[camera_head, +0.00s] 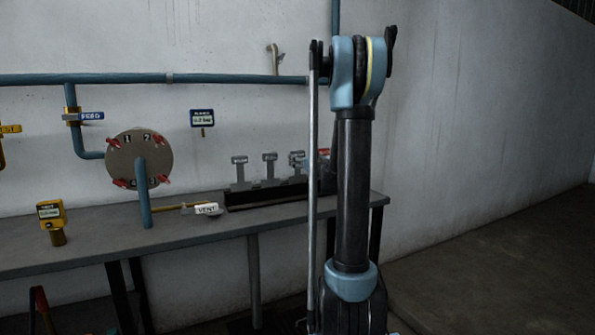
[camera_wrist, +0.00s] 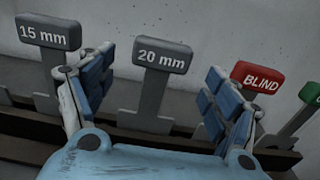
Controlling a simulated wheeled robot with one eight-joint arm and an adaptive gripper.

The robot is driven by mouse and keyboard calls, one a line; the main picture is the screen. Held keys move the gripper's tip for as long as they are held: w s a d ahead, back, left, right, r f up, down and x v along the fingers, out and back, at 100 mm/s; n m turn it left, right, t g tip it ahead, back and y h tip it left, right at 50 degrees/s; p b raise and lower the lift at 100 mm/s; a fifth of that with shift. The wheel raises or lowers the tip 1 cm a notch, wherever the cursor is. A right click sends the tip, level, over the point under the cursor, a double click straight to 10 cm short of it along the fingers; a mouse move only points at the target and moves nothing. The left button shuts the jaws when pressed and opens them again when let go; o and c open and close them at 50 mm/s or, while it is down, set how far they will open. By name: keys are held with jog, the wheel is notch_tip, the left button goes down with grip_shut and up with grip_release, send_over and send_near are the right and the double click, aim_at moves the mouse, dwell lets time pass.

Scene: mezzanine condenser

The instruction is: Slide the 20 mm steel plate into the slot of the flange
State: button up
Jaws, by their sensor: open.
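The 20 mm steel plate (camera_wrist: 150,88) is a grey plate with a labelled head, standing upright in a dark rack in the wrist view. My gripper (camera_wrist: 157,88) is open, its two blue-padded fingers to the left and right of the plate as seen in the wrist view. I cannot tell whether either finger touches it. The flange (camera_head: 140,158) is a round grey-brown disc with red clamps and numbers, at the left in the head view. Its slot cannot be made out. In the head view my arm hides the gripper and part of the rack.
A 15 mm plate (camera_wrist: 47,34) stands left of the 20 mm plate, and a red BLIND plate (camera_wrist: 257,77) and a green-headed plate (camera_wrist: 312,92) stand right. The rack (camera_head: 265,193) is on a grey bench (camera_head: 180,246). A yellow gauge (camera_head: 51,215) and a pipe stand nearby.

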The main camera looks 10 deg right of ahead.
jog(key=x, duration=0.5)
jog(key=shift+r, duration=0.1)
jog(key=shift+c, duration=0.3)
jog(key=c, duration=1.3)
